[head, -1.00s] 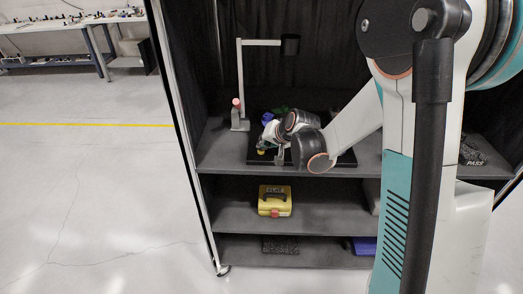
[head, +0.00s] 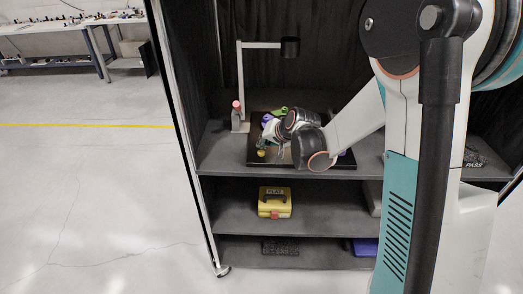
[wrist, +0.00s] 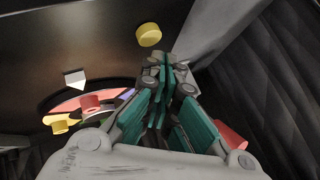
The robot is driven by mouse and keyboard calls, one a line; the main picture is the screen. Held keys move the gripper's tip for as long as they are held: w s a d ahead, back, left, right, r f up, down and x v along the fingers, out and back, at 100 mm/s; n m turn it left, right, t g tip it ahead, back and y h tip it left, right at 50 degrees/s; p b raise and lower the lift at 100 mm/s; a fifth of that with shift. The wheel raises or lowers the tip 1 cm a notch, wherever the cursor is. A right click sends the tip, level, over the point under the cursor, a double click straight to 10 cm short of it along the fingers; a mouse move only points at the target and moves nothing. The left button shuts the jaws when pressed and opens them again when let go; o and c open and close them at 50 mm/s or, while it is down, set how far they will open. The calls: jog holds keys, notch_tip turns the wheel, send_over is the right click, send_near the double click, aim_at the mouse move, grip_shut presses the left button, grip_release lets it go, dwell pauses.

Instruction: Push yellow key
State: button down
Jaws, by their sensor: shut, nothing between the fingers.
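The yellow key appears as a round yellow button (wrist: 149,34) on a dark surface at the top middle of the wrist view. In the head view a small yellow spot (head: 261,152) shows at the left front of the black board (head: 254,124), left of my gripper. My gripper (wrist: 166,62) is shut and empty. In the wrist view its fingertips appear just below and right of the yellow button, with a gap between them in the picture. Whether they touch it cannot be told. In the head view my wrist hides much of the board.
A dial with coloured parts (wrist: 90,105) and a white pointer (wrist: 75,79) lies left of my fingers. A red cylinder (wrist: 229,135) shows at right. A grey stand (head: 240,85) rises behind the board. A yellow box (head: 274,202) sits on the shelf below.

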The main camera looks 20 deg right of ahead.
aim_at(263, 151)
jog(key=shift+r, duration=0.1)
notch_tip(263, 151, up, 6)
jog(key=p, duration=0.3)
jog(key=shift+p, duration=0.4)
